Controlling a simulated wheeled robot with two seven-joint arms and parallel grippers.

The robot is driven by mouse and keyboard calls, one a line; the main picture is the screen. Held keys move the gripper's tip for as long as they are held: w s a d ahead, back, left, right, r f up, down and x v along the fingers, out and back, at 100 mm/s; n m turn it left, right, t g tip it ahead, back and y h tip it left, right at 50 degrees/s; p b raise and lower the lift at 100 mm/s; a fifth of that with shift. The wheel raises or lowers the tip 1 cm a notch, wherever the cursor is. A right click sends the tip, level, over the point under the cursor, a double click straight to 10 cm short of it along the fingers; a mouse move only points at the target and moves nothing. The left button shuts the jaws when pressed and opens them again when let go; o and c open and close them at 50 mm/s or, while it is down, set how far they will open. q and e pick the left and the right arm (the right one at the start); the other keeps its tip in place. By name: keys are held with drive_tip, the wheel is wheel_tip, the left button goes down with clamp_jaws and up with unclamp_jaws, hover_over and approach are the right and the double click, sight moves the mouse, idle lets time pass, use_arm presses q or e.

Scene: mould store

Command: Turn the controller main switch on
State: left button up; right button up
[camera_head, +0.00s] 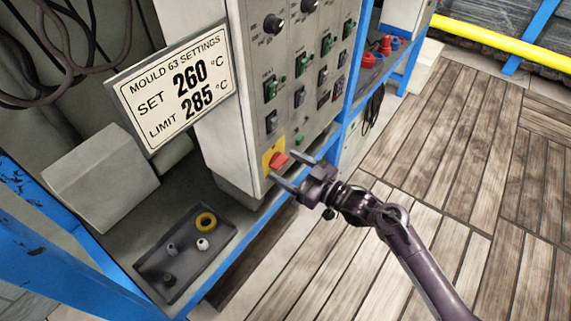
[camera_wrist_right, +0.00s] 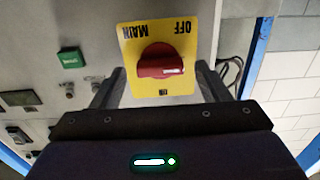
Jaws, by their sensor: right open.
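The main switch is a red rotary knob (camera_head: 278,160) on a yellow plate (camera_head: 267,163) at the lower corner of the grey controller cabinet's front. In the right wrist view the knob (camera_wrist_right: 160,64) sits on the yellow plate (camera_wrist_right: 127,47), whose words "MAIN" and "OFF" appear upside down. The knob's white mark points to the right in that picture. My right gripper (camera_head: 293,171) is open, its fingers pointing at the switch. In the wrist view one finger shows on each side of the knob, apart from it. My left gripper is out of view.
A sign (camera_head: 170,86) reads "MOULD 63 SETTINGS, SET 260 °C, LIMIT 285 °C". Several green switches and black knobs (camera_head: 274,24) cover the panel above. Wooden floor (camera_head: 440,160) is open at right.

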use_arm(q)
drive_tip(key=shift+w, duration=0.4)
use_arm(e)
drive_tip(key=shift+w+a, duration=0.4)
drive_tip(key=shift+a, duration=0.15)
drive_tip(key=c, duration=1)
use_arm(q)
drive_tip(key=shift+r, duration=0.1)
